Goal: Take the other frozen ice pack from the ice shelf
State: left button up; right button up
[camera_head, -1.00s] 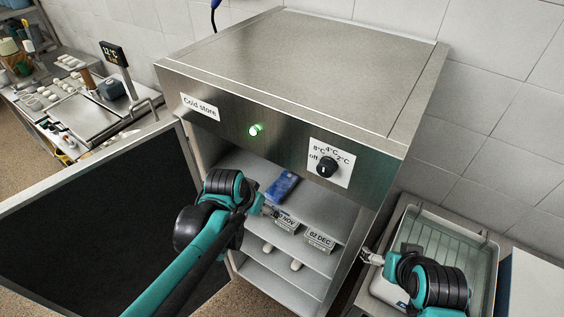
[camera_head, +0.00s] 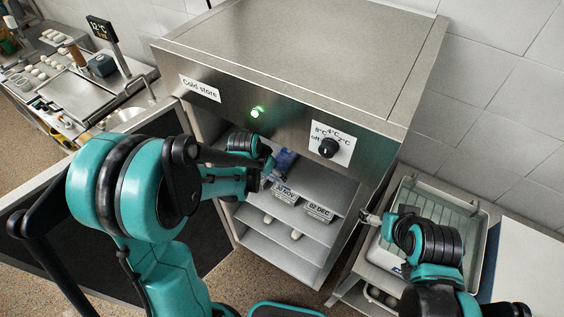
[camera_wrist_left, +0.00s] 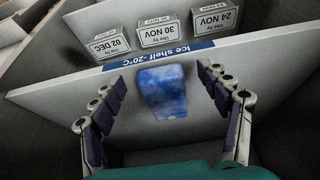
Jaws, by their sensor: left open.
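The blue ice pack (camera_head: 284,159) lies on the top shelf inside the open cold store, partly hidden by my left gripper (camera_head: 268,180). In the left wrist view the ice pack (camera_wrist_left: 163,90) lies on the grey ice shelf (camera_wrist_left: 60,105), behind its blue "Ice shelf -20°C" label (camera_wrist_left: 160,54). My left gripper (camera_wrist_left: 163,108) is open and empty, with a finger on either side of the pack and gaps between. My right gripper (camera_head: 367,217) is outside the store, by the tray; its jaws are too small to judge.
Dated boxes (camera_head: 318,212) stand at the store's front below the ice shelf. The open door (camera_head: 60,180) is at left, partly behind my left arm. The grey tray (camera_head: 480,250) is at right. The store's side wall and top panel (camera_head: 270,120) bound the opening.

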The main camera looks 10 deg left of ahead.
pick_arm(q)
jog(key=shift+w+d+f, duration=0.15)
jog(key=shift+w+f, duration=0.05)
jog(key=shift+f, duration=0.25)
jog(key=shift+s, duration=0.1)
jog(key=c, duration=1.4)
